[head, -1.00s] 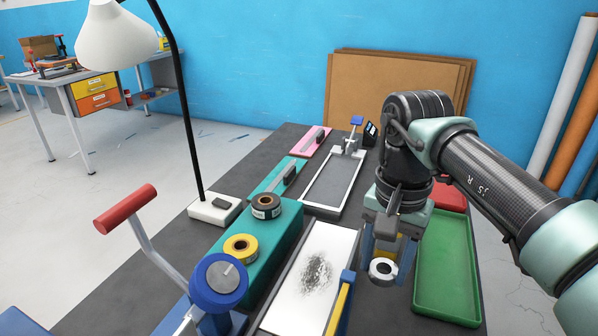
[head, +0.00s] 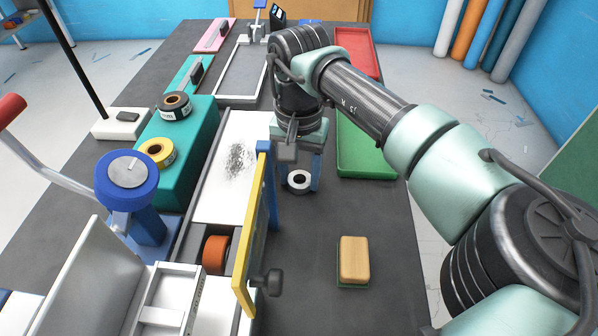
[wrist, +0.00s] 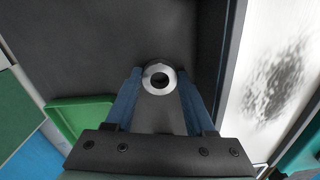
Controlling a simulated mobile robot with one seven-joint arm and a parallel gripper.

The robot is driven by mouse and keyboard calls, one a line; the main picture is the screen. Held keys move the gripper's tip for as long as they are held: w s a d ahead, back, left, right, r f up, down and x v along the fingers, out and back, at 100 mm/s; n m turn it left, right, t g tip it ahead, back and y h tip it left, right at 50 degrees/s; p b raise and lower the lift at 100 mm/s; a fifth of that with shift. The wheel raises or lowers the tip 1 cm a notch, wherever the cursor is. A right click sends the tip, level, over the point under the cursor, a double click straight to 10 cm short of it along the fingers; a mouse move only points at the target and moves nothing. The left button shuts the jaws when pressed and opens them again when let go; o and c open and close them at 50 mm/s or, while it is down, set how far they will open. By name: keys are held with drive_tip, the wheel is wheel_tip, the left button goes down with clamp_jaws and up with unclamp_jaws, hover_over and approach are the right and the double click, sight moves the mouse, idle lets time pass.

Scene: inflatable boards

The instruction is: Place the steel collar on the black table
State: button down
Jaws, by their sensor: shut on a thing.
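The steel collar (head: 291,184) is a small silver ring with a dark hole. My gripper (head: 301,178) points down and is shut on it, with a blue finger on each side. The collar also shows between the fingertips of my gripper (wrist: 158,80) in the wrist view, where the collar (wrist: 149,85) faces the camera. Behind it is the dark top of the black table (head: 385,225). I cannot tell whether the collar touches the table or hangs just above it.
A green tray (head: 365,150) and a red tray (head: 357,52) lie right of my gripper. A wooden block (head: 354,258) lies nearer. Table around the block is bare.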

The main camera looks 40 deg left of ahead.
drive_tip(key=shift+f, duration=0.1)
drive_tip(key=c, duration=0.5)
unclamp_jaws()
wheel_tip(320, 180, up, 12)
drive_tip(key=shift+r+p, duration=0.2)
drive_tip(key=shift+p, duration=0.7)
